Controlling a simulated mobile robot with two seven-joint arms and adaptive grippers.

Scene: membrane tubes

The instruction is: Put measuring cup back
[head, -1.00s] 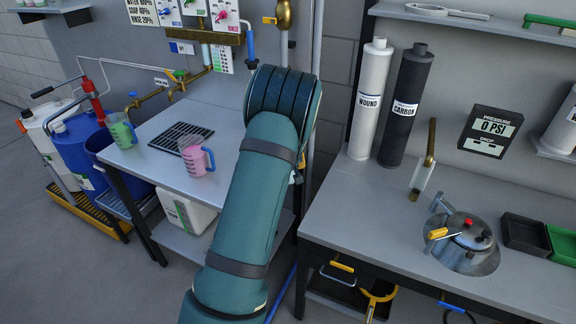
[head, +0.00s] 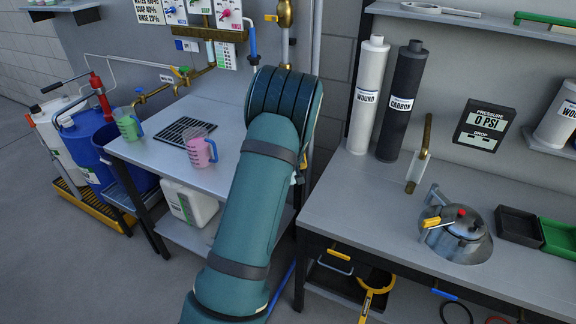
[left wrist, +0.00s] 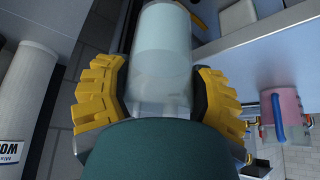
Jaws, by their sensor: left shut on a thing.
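My left gripper (left wrist: 160,100) is shut on a clear, rounded vessel (left wrist: 163,50) in the left wrist view. The vessel sits between the yellow fingers, with pale, see-through contents. Whether it has a handle or markings I cannot tell. In the head view my teal arm hides this gripper and vessel. A measuring cup with pink contents and a blue handle (head: 199,149) stands on the left bench; what looks like it also shows in the left wrist view (left wrist: 287,110). A green measuring cup (head: 127,124) stands at the bench's left edge. My right gripper is out of view.
The left bench (head: 178,165) holds a black drain grate (head: 184,130), with taps behind it. Blue and white drums stand at its left. The right bench (head: 350,205) carries the WOUND (head: 367,95) and CARBON (head: 403,100) tubes and a metal housing (head: 462,237). Floor in front is clear.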

